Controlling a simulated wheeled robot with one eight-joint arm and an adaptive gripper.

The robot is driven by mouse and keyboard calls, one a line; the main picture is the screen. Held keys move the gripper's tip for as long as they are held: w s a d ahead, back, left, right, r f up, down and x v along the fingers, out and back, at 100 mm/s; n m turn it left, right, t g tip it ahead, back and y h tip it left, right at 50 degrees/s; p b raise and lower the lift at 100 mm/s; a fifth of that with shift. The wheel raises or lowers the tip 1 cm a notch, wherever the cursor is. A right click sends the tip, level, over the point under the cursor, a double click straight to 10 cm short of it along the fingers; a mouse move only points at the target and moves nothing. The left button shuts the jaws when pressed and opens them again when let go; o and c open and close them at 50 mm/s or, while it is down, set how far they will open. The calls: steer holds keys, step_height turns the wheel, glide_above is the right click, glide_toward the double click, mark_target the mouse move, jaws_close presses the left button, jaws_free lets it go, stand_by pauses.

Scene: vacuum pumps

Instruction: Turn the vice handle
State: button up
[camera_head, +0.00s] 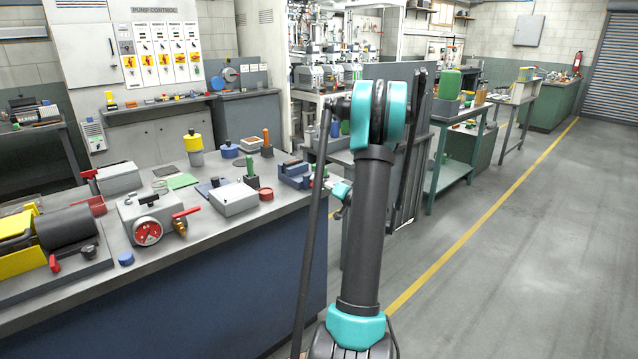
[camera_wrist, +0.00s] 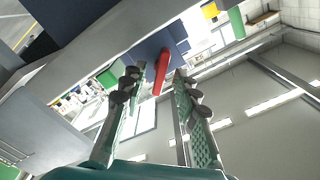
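The vice (camera_head: 295,173) is a small blue block at the right end of the workbench, beside my arm. In the wrist view a dark blue body (camera_wrist: 158,42), which looks like the vice, shows beyond my fingers. A red bar, which looks like the vice handle (camera_wrist: 161,72), sticks out from it. My gripper (camera_wrist: 155,76) is open, with one finger on each side of the bar's line. I cannot tell whether the bar's near end lies between the fingertips or just beyond them. No contact is visible. In the head view my arm partly covers the area right of the vice.
The workbench (camera_head: 240,232) holds a grey box with a red gauge (camera_head: 147,231), a white box (camera_head: 234,198), a green-handled tool (camera_head: 252,170) and a yellow-topped can (camera_head: 194,146). Open floor (camera_head: 540,230) lies to the right.

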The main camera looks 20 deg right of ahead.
steer(key=shift+w+a, duration=0.1)
steer(key=shift+w, duration=0.25)
steer(key=shift+c, duration=0.3)
jaws_close()
steer(key=shift+o, duration=0.3)
jaws_free()
steer(key=shift+s, duration=0.15)
steer(key=v, duration=1.1)
steer(key=shift+s, duration=0.4)
